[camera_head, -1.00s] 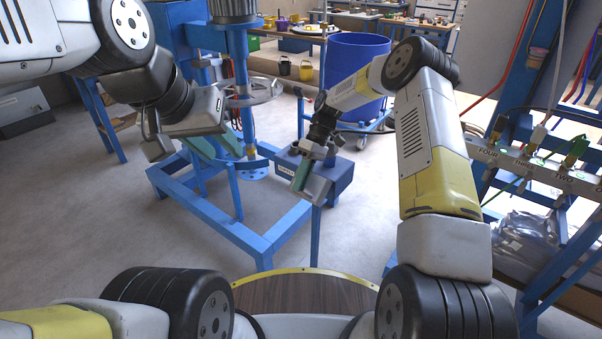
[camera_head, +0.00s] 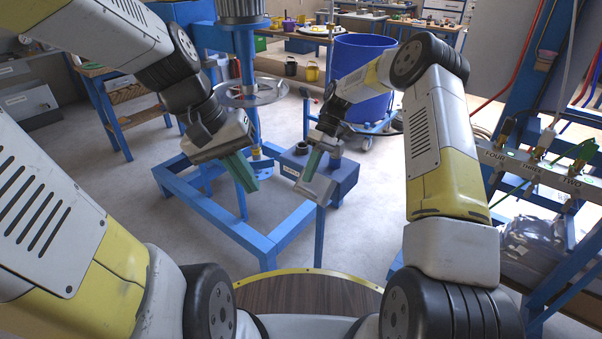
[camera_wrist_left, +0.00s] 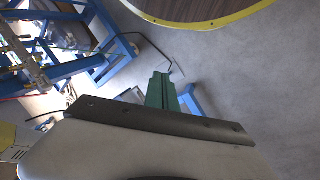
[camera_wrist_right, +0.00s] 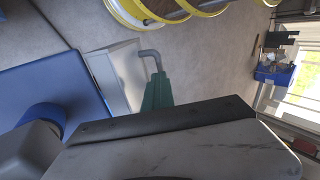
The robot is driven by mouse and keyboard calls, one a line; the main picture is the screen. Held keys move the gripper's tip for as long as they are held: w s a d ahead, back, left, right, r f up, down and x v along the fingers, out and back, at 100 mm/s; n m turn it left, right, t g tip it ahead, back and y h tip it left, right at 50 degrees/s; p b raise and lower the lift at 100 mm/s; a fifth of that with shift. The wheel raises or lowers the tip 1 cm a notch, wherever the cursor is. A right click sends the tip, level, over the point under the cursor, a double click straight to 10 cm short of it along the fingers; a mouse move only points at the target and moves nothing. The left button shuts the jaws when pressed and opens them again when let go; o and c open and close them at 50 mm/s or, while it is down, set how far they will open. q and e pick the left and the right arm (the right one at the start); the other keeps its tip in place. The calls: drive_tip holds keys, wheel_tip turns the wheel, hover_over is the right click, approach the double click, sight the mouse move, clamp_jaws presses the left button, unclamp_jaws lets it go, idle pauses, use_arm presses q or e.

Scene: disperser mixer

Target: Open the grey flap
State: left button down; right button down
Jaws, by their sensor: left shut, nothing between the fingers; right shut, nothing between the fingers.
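The grey flap (camera_head: 318,189) is a light panel at the front of the blue box (camera_head: 346,174) on the blue frame. In the right wrist view the flap (camera_wrist_right: 117,76) lies along the blue box's edge, with a bent grey handle (camera_wrist_right: 151,56) on it. My right gripper (camera_head: 308,177) is shut, its green fingers over the box by the flap. In its wrist view the fingertips (camera_wrist_right: 158,76) are close to the handle; I cannot tell if they touch. My left gripper (camera_head: 250,186) is shut and empty, left of the box. Its fingers show in its wrist view (camera_wrist_left: 160,77).
The mixer's blue column and shaft (camera_head: 247,60) with a silver ring (camera_head: 265,97) stand behind my left gripper. The blue frame's beams (camera_head: 230,226) run below both grippers. A blue barrel (camera_head: 362,75) stands behind. A bench with valves (camera_head: 540,170) is at right.

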use_arm(q)
drive_tip(key=w+d+f+n+g+h, duration=0.2)
drive_tip(key=w+d+f+n+h, duration=0.15)
drive_tip(key=f+h, duration=0.3)
drive_tip(key=w+d+f+n+g+h, duration=0.1)
drive_tip(key=w+d+f+n+h, duration=0.1)
drive_tip(key=f+n+h, duration=0.4)
drive_tip(key=w+a+f+n+t+y, duration=0.2)
drive_tip(key=w+f+n+t, duration=0.1)
drive_tip(key=f+n+t, duration=0.65)
drive_tip(key=w+a+f+n+t+y, duration=0.2)
drive_tip(key=w+f+n+t, duration=0.1)
drive_tip(key=f+n+t, duration=0.6)
drive_tip(key=w+d+r, duration=0.6)
drive_tip(key=w+r, duration=0.1)
drive_tip(key=w, duration=0.2)
drive_tip(key=shift+d+t, duration=0.35)
drive_tip(key=shift+d, duration=0.05)
use_arm(e)
drive_tip(key=shift+s, duration=0.1)
use_arm(q)
drive_tip(key=shift+r+h, duration=0.1)
drive_tip(key=shift+h, duration=0.15)
